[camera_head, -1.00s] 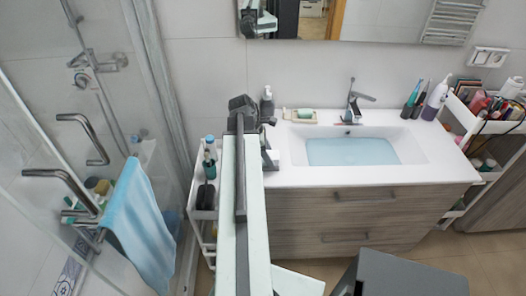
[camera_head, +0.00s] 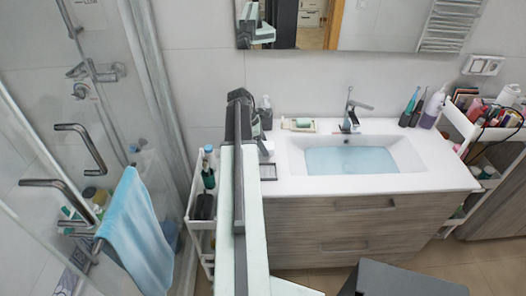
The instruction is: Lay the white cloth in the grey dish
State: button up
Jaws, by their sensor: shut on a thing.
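My arm stands upright through the middle of the view, and its dark end with my gripper (camera_head: 260,136) is over the left end of the white counter. The fingertips are mostly hidden behind my arm. A small white patch (camera_head: 268,147) shows beside the gripper and appears to be the white cloth held in it; most of it is hidden. The grey dish (camera_head: 269,172) seems to be the small dark-rimmed rectangle on the counter just right of my arm, below the white patch. Its left part is hidden by my arm.
The counter (camera_head: 285,187) holds a sink (camera_head: 350,160) with a faucet, a soap dish (camera_head: 300,125) and several bottles at the right. A white cart (camera_head: 199,225) with bottles stands left of my arm. A blue towel (camera_head: 138,235) hangs on the glass shower door.

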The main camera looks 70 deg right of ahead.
jog(key=shift+w+d, duration=0.1)
jog(key=shift+w, duration=0.05)
jog(key=f+b, duration=0.4)
jog(key=shift+w+d, duration=0.2)
jog(key=shift+w, duration=0.05)
jog(key=shift+r, duration=0.25)
jog(key=shift+f, duration=0.15)
jog(key=o, duration=0.9)
jog(key=shift+o, duration=1.4)
